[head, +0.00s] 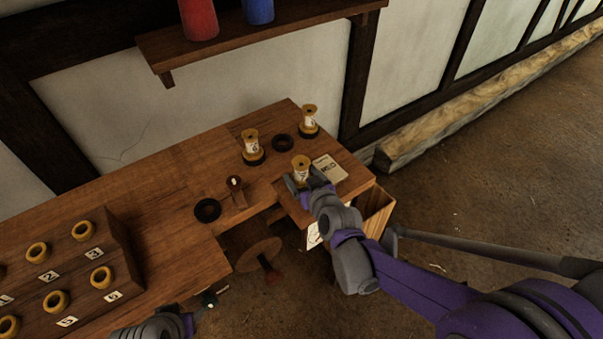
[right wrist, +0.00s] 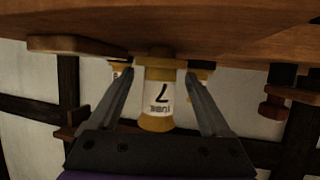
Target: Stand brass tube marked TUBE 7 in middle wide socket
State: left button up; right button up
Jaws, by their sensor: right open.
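The brass tube marked TUBE 7 (head: 301,170), with a white label, stands upright near the right end of the bench. In the right wrist view the tube (right wrist: 158,95) appears upside down between the fingers, its label reading TUBE 7. My right gripper (head: 305,182) is open, with one finger on each side of the tube; I see gaps between fingers and tube. A dark ring socket (head: 283,143) is empty between two standing brass tubes, one marked 6 (head: 251,143) and another (head: 309,118). Part of my left arm shows at the bottom; its fingers are unclear.
Another empty dark ring (head: 207,210) lies further left, beside a small wooden post (head: 236,190). A paper card (head: 329,169) lies right of the tube. A numbered rack (head: 75,265) with several brass rings fills the left. A shelf (head: 260,35) hangs above.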

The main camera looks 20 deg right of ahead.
aim_at(298, 171)
jog(key=x, duration=0.4)
jog(key=shift+s, duration=0.1)
grip_shut()
